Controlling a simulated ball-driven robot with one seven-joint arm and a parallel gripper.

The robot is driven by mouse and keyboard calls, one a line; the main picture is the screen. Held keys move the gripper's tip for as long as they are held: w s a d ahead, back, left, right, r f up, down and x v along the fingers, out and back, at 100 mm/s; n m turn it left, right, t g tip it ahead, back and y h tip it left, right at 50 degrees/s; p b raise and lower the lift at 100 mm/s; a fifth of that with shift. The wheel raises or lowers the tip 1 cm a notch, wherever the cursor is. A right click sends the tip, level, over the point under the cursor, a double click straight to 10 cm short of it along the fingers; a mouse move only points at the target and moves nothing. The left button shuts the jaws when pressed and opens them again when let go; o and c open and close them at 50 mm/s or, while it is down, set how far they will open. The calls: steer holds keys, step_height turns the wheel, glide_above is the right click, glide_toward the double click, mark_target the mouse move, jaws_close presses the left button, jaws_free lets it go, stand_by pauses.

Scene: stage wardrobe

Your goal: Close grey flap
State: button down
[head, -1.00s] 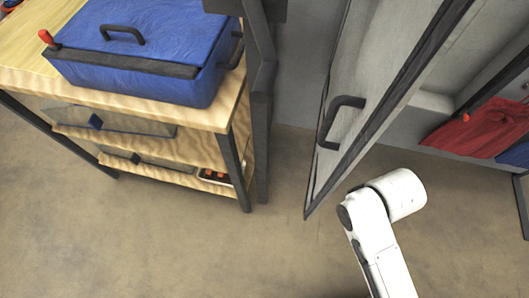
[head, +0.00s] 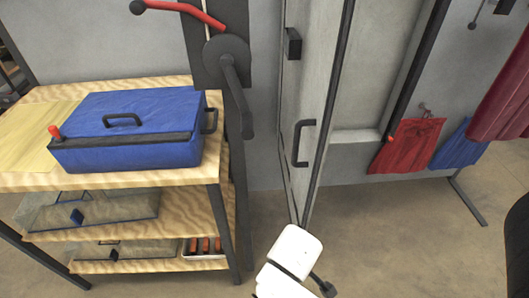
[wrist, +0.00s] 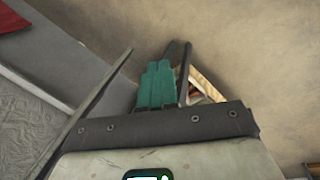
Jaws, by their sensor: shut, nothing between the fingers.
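The grey flap (head: 305,85) is a tall grey panel with dark edges and a black bar handle (head: 303,143). In the head view it stands open, swung out from the grey wall and seen nearly edge-on. A dark-edged panel, likely the flap, runs diagonally at the left of the wrist view (wrist: 92,97). My gripper (wrist: 157,78) shows teal fingers closed together, with nothing between them. It is to the right of that panel edge, apart from it in the picture. In the head view my white arm is low, near the flap's bottom corner; my fingers are not visible there.
A wooden shelf unit (head: 217,165) at left carries a blue lidded box (head: 125,150). A dark post with a lever handle (head: 232,85) stands between shelf and flap. Red cloth (head: 405,145) and blue cloth (head: 452,145) hang at right. Floor at lower right is mostly clear.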

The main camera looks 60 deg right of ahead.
steer(key=w+a+r+h+p, duration=0.25)
steer(key=w+r+h, duration=0.2)
steer(key=r, duration=0.55)
steer(key=w+a+r+h+p, duration=0.1)
steer(key=w+r+h+p, duration=0.4)
steer(key=r, duration=0.4)
steer(key=w+a+r+h+p, duration=0.15)
steer(key=w+r+h, duration=0.35)
steer(key=r, duration=0.5)
steer(key=s+d+p, duration=0.3)
steer(key=d, duration=1)
steer(key=shift+s+n+t+h, duration=0.3)
steer(key=shift+n+h, duration=0.05)
steer(key=shift+n, duration=0.05)
steer(key=shift+f, duration=0.15)
